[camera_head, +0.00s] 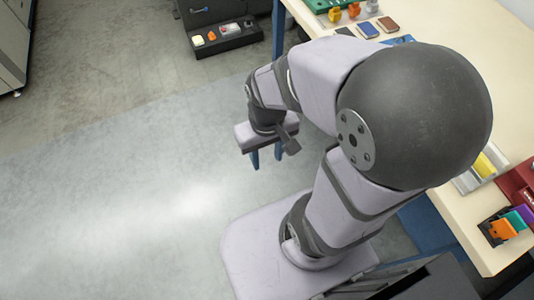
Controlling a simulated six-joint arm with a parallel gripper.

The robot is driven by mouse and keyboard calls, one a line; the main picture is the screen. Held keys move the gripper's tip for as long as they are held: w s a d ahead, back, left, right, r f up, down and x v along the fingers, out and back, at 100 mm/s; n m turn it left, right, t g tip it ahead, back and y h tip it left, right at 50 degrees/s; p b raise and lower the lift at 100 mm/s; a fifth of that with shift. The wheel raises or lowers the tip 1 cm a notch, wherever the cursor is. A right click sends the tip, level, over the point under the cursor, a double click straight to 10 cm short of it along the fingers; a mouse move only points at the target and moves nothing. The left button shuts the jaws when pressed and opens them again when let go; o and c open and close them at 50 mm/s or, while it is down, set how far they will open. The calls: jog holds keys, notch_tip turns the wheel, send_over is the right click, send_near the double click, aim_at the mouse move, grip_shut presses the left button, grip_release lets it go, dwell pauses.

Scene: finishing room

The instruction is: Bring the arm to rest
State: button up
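My gripper (266,157) hangs over the open floor, left of the table. Its two blue fingers point down and stand apart, with nothing seen between them. My arm is bent at the elbow, and its large dark joint covers part of the table. The gripper touches nothing that I can see.
The pale wooden table (462,222) runs along the right. On it are a green tray (318,5), small dark cards (367,29), a red tray (514,182) and a dark box (487,232) with coloured pieces. A black bin (230,42) with small items stands at the top. The grey floor (120,200) at left is clear.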

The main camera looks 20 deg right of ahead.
notch_tip(320, 180, up, 6)
jog(key=p, duration=0.6)
